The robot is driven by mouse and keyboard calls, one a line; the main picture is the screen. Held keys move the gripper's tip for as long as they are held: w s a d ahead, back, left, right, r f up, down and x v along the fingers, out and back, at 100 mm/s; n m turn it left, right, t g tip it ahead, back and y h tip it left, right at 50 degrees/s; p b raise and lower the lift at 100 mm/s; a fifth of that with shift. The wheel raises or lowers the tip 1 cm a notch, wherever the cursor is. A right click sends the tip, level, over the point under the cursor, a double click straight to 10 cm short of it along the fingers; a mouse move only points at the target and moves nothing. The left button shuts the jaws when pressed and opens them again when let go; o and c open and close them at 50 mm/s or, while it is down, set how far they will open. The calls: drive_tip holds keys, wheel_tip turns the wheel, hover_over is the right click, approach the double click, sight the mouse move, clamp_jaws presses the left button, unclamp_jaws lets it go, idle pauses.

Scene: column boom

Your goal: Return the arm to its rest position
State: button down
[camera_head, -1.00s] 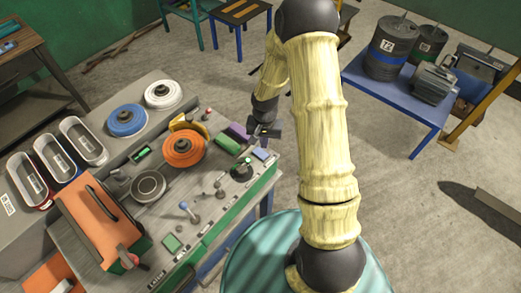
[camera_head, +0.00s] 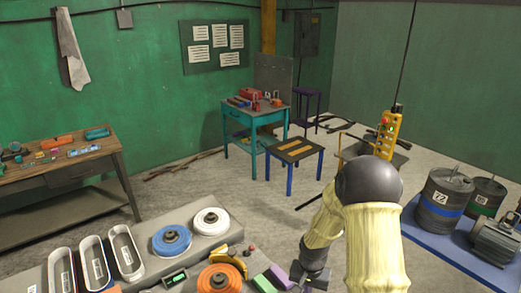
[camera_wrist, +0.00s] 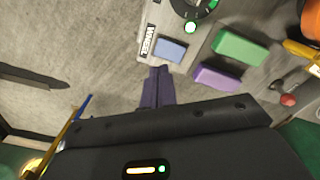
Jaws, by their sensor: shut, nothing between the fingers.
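My arm, pale yellow with dark joints (camera_head: 368,182), rises from the bottom of the head view and bends over at its elbow. Its forearm hangs down to the left. My gripper (camera_head: 311,279) is low in the head view, just right of the workbench's blocks. In the wrist view my gripper (camera_wrist: 158,84) shows its two dark fingers together, with nothing between them. The fingertips point at the bench edge, near a small blue block (camera_wrist: 170,48). Whether they touch the bench I cannot tell. The arm's lower part is out of view.
A purple block (camera_wrist: 217,77) and a green block (camera_wrist: 240,47) lie close to the gripper. An orange disc (camera_head: 219,279) is on the bench. A yellow pendant (camera_head: 388,135) hangs behind the elbow. Open floor lies beyond.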

drive_tip(key=s+r+n+t+b, duration=0.1)
drive_tip(key=s+r+n+b, duration=0.1)
drive_tip(key=s+r+b, duration=0.2)
drive_tip(key=s+r+n+t+b, duration=0.1)
drive_tip(key=s+b, duration=0.4)
drive_tip(key=s, duration=0.5)
wheel_tip(320, 180, up, 3)
drive_tip(key=shift+f+n, duration=0.15)
drive_tip(key=shift+n, duration=0.55)
drive_tip(key=shift+w, duration=0.15)
idle(0.3)
